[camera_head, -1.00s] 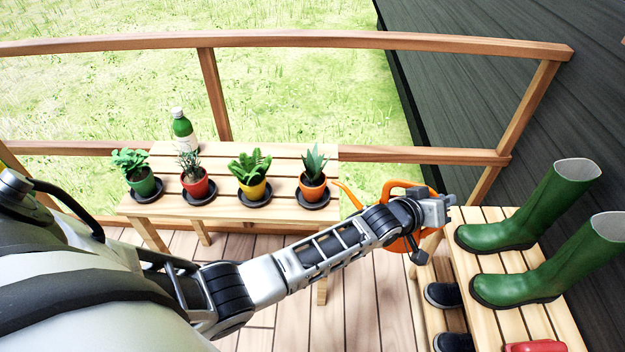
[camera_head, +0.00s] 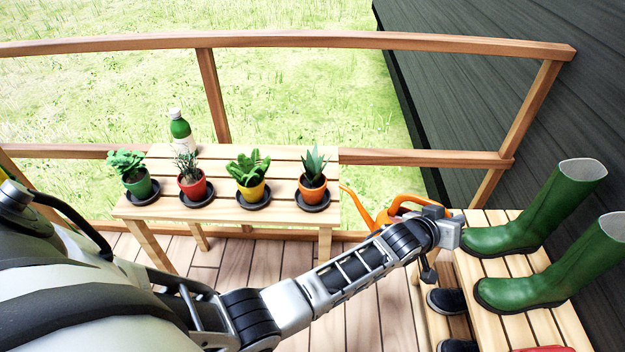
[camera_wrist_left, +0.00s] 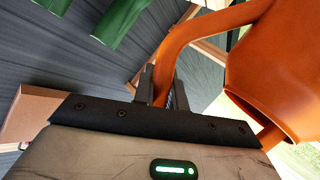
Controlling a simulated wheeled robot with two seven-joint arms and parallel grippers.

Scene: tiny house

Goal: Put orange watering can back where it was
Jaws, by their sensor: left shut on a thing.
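The orange watering can (camera_head: 399,206) is at the right of the head view, partly hidden behind my left arm, with its spout pointing left toward the plant bench. My left gripper (camera_head: 450,227) is shut on its handle. In the left wrist view the orange handle (camera_wrist_left: 181,48) passes between the fingers of my left gripper (camera_wrist_left: 162,86), and the can's body (camera_wrist_left: 270,70) fills the right side. In the head view the can shows between the plant bench (camera_head: 330,212) and the shoe rack (camera_head: 497,268). Whether its base touches anything is hidden. My right gripper is not in view.
Several potted plants, such as the orange pot (camera_head: 312,188), and a green bottle (camera_head: 181,131) stand on the bench. Green boots (camera_head: 548,275) stand on the rack, dark shoes (camera_head: 448,301) below. A wooden railing (camera_head: 430,156) runs behind. Deck floor (camera_head: 345,290) shows between bench and rack.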

